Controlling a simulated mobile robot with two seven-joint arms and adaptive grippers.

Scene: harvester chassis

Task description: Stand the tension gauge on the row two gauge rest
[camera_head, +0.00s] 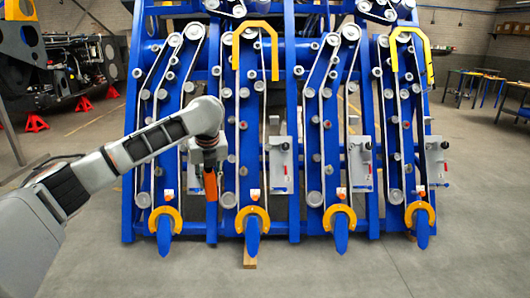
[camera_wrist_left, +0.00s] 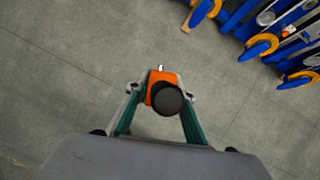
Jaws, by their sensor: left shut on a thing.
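My left gripper (camera_head: 209,168) is shut on an orange tool with a dark end, which I take to be the tension gauge (camera_head: 210,187). It hangs downward in front of the blue chassis, between the first and second rows from the left. In the left wrist view the gauge (camera_wrist_left: 161,79) shows its orange body and round black end between the two fingers of the gripper (camera_wrist_left: 162,95). Small white and orange fittings sit low on the rows, one on the second row (camera_head: 255,194). I cannot tell which part is the gauge rest. My right gripper is not in view.
The blue chassis (camera_head: 295,200) carries several belt rows with rollers. Grey panels (camera_head: 280,165) stand out beside the rows. Yellow-and-blue pointed tips (camera_head: 252,222) project at the bottom. A wooden block (camera_head: 250,257) lies beneath one. The floor in front (camera_head: 330,270) is clear.

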